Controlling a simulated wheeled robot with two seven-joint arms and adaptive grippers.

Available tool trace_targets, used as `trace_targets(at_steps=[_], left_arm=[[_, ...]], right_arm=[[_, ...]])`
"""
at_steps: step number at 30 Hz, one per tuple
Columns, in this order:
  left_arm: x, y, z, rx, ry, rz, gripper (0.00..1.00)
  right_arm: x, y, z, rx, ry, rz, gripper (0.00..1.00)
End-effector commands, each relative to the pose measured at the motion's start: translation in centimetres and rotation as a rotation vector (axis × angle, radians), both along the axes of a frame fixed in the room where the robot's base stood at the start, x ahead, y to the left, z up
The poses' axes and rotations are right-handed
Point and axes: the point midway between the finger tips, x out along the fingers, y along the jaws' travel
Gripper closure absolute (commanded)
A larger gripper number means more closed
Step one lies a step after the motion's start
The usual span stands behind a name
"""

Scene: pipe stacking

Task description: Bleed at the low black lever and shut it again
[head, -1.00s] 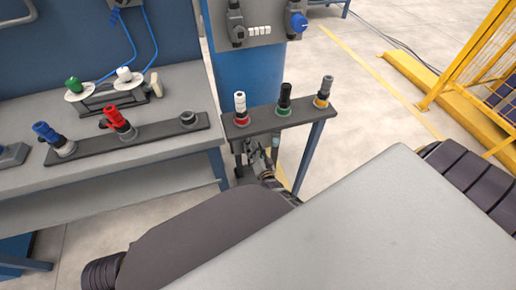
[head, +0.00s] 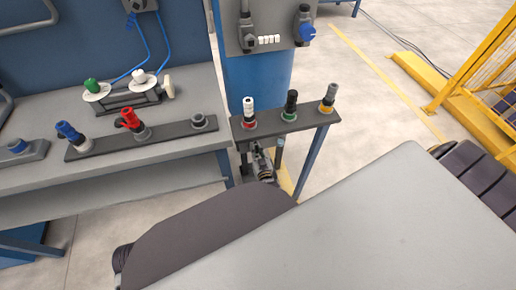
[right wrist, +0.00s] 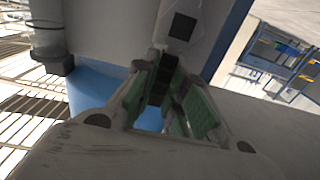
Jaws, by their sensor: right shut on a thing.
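My right gripper (right wrist: 160,95) has its green-padded fingers closed around a dark, narrow lever (right wrist: 160,76) in the right wrist view. The lever sits just below a pale fitting with a black square (right wrist: 183,27). In the head view my right gripper (head: 262,162) is low, under the left part of the dark connector rack (head: 265,130), beside the blue column. The lever cannot be made out in the head view; the rack and gripper hide that spot. My left gripper is not in view.
The blue column (head: 257,88) stands behind the rack, which carries white, black and grey connectors. A grey bench (head: 185,82) with blue and red connectors is at the left. A yellow fence (head: 478,60) stands at the far right, with open floor before it.

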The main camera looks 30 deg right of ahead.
Motion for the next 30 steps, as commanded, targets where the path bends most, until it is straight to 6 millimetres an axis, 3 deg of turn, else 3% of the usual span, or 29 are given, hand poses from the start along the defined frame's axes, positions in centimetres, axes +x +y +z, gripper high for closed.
trace_targets(at_steps=[16, 17, 21, 30], left_arm=[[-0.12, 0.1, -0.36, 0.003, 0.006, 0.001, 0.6], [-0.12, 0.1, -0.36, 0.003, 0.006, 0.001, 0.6], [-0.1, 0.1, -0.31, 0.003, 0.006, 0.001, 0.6], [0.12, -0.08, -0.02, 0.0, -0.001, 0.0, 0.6]], right_arm=[[-0.06, 0.23, -0.17, -0.036, 0.011, 0.001, 1.0], [-0.07, 0.24, -0.17, -0.036, 0.011, 0.001, 0.84], [-0.03, 0.22, -0.12, -0.034, 0.01, 0.001, 0.66], [0.01, 0.17, -0.05, -0.032, 0.008, 0.0, 0.65]])
